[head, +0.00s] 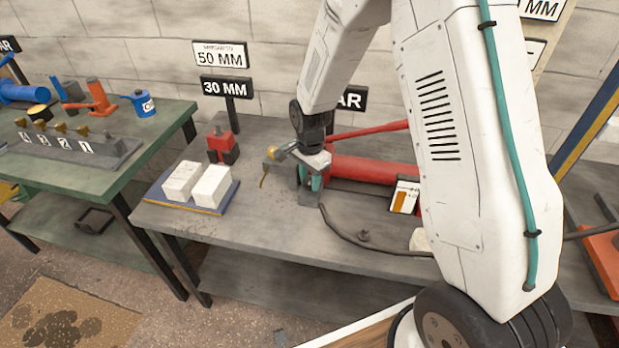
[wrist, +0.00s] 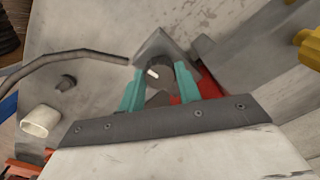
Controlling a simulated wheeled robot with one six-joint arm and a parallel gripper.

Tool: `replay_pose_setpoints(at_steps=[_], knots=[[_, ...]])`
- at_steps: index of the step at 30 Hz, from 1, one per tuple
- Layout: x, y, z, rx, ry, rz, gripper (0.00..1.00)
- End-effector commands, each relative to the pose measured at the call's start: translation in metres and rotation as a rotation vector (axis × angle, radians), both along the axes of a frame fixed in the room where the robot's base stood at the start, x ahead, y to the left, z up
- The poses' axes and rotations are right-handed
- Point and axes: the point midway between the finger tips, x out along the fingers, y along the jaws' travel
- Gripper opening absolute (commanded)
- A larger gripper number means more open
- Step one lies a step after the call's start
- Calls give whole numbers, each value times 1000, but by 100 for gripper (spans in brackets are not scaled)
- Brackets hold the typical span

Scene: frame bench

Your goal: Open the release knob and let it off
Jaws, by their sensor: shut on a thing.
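The red hand pump (head: 375,171) lies on the grey bench, with its red lever (head: 370,131) above it and a grey block at its left end. My gripper (head: 311,180) is at this block, pointing down. In the wrist view, the teal fingers of my gripper (wrist: 160,84) are shut on a dark round knob (wrist: 160,66) with a short white mark. The knob sits at the pump's grey end block (wrist: 172,47). In the head view the knob is hidden behind my gripper. A white card with an orange bar (head: 404,197) stands in front of the pump.
A dark hose (head: 350,238) curves along the front of the grey bench (head: 270,225). Two pale blocks (head: 197,185) lie on a blue plate at left, near a small red-and-black jack (head: 222,147). A green bench (head: 70,165) stands further left. My arm hides the bench's right part.

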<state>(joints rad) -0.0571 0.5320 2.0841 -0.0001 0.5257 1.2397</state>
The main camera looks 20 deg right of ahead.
Motion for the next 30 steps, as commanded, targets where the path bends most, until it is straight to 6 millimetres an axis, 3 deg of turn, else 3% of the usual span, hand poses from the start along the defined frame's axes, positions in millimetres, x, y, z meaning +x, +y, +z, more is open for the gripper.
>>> replay_pose_setpoints(at_steps=[30], knots=[[0,0,1,0,-1,911,11]])
